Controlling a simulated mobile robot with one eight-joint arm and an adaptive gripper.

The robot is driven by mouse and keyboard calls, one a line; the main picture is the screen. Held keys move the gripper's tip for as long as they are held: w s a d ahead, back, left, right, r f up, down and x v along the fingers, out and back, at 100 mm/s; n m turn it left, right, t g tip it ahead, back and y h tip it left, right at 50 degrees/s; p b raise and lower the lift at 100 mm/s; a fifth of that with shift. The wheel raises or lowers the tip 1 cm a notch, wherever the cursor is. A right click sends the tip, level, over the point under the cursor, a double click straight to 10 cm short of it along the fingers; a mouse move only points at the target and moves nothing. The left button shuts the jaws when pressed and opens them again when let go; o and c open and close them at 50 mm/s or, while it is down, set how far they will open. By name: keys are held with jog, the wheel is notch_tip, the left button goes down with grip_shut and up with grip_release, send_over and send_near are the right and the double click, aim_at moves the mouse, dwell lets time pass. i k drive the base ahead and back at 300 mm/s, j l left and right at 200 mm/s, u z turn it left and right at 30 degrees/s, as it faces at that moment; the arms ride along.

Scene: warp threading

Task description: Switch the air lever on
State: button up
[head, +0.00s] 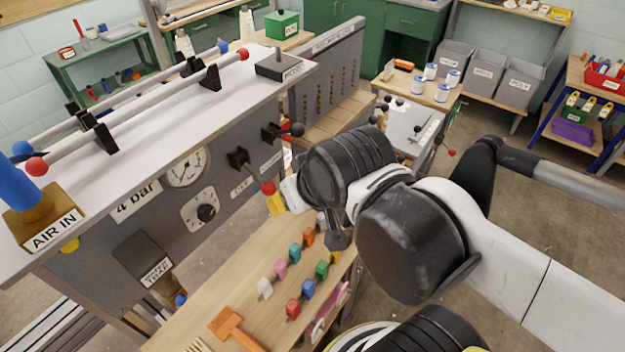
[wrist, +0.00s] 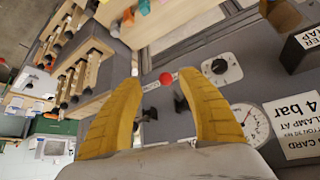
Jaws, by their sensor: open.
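A lever with a red ball knob (head: 268,187) sticks out from the grey front panel (head: 222,172), with its black bracket left of and above the ball. I take it for the air lever, but the label beneath is too small to read surely. The red ball (wrist: 166,78) also shows in the wrist view, between the tips of my yellow fingers. My gripper (wrist: 158,84) is open and empty; whether a finger touches the ball cannot be told. In the head view one yellow finger of my gripper (head: 276,204) shows just below and right of the ball.
A second lever with a black ball (head: 297,129) sits right of the red one. A gauge (head: 187,167) and a dial knob (head: 206,212) are on the panel's left. Several coloured pegs (head: 308,288) stand on the wooden bench (head: 262,318) below.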

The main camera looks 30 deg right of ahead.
aim_at(254, 174)
jog(key=k+j+z, duration=0.1)
jog(key=j, duration=0.3)
jog(key=k+j+z, duration=0.15)
jog(key=j, duration=0.25)
jog(key=k+j+z, duration=0.1)
jog(key=j, duration=0.3)
jog(key=k, duration=0.1)
